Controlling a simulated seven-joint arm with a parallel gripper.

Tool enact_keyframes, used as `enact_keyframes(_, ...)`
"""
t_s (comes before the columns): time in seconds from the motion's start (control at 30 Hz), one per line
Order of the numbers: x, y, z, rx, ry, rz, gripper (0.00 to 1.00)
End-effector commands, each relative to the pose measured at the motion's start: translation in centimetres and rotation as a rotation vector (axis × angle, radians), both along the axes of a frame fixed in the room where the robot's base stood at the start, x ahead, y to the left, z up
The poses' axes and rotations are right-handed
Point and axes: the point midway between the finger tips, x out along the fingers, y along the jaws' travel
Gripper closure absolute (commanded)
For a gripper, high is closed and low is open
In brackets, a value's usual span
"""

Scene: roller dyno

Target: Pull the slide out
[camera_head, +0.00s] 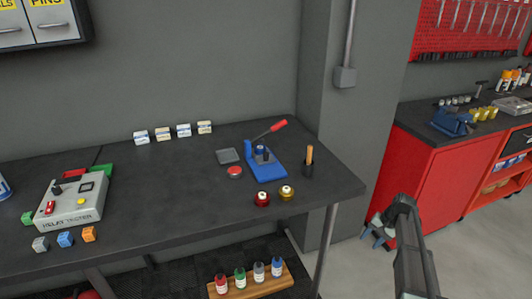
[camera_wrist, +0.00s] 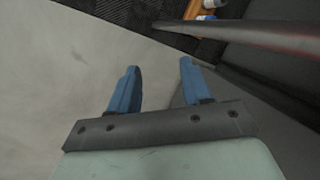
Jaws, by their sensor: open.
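I cannot tell which part is the slide. A blue bench press (camera_head: 266,165) with a raised red-tipped lever stands on the dark workbench (camera_head: 150,190), toward its right end.
Red and gold knobs (camera_head: 274,195), a dark holder with a wooden handle (camera_head: 308,165) and a grey tray (camera_head: 228,156) surround the press. Small boxes (camera_head: 163,134) line the back. Bottles in a wooden rack (camera_head: 250,283) stand below. A red cabinet (camera_head: 425,178) is at right.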

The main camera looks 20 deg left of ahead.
Motion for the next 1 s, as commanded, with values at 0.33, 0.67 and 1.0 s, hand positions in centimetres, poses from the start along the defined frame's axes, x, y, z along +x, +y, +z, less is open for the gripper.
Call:
enact_keyframes(0.33,8.7,4.0,14.2,0.075,-0.100,0.009,0.52)
enact_keyframes(0.67,13.0,9.9,28.8,0.116,-0.179,0.077,0.52)
enact_keyframes(1.0,11.2,23.6,41.1,0.030,-0.224,0.311,0.52)
